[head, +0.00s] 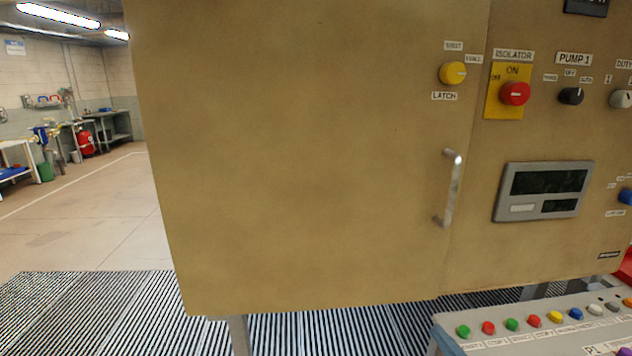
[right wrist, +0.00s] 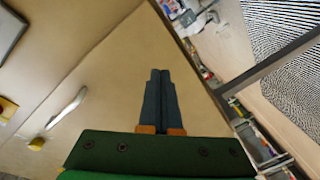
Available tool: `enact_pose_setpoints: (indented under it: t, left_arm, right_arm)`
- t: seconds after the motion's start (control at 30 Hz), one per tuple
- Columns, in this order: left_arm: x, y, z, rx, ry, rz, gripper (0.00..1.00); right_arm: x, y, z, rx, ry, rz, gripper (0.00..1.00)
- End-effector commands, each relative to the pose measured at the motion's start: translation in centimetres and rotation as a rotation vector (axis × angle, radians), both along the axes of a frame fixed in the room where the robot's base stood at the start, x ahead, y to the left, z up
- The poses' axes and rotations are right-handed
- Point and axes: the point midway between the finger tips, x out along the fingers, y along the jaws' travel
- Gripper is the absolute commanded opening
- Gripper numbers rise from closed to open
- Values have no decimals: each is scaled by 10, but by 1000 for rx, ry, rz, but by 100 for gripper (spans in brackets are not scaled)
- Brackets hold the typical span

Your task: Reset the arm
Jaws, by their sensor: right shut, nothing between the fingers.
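My right gripper (right wrist: 160,72) shows in the right wrist view, with its two dark fingers together and nothing between them. The tan cabinet door (head: 300,150) lies behind the fingers in that view (right wrist: 110,90); I cannot tell the gap between them. The silver door handle (head: 453,188) is to the left of the fingers in the right wrist view (right wrist: 68,108). Neither gripper shows in the head view, and my left gripper is in no view.
The cabinet front carries a yellow latch knob (head: 453,73), a red isolator knob (head: 514,93), a black pump knob (head: 571,96) and a grey display (head: 543,191). A button panel (head: 445,325) stands low at the right. Open floor (head: 90,215) lies left of the cabinet.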

Motion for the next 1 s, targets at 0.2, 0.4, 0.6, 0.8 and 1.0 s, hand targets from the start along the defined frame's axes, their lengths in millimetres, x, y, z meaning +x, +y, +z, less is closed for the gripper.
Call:
enact_pose_setpoints:
  t: [0.2, 0.4, 0.6, 0.8, 1.0]
  left_arm:
    - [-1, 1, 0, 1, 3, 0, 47]
    - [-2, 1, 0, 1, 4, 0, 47]
    - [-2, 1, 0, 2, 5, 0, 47]
    - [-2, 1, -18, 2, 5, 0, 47]
    - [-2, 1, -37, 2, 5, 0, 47]
  right_arm:
    - [-83, 25, -103, 258, 504, -322, 0]
    - [-167, 46, -145, 371, 865, -488, 0]
    - [-244, 67, -158, 442, 1160, -591, 0]
    - [-254, 72, -222, 435, 1248, -617, 0]
    - [-259, 72, -305, 417, 1285, -624, 0]
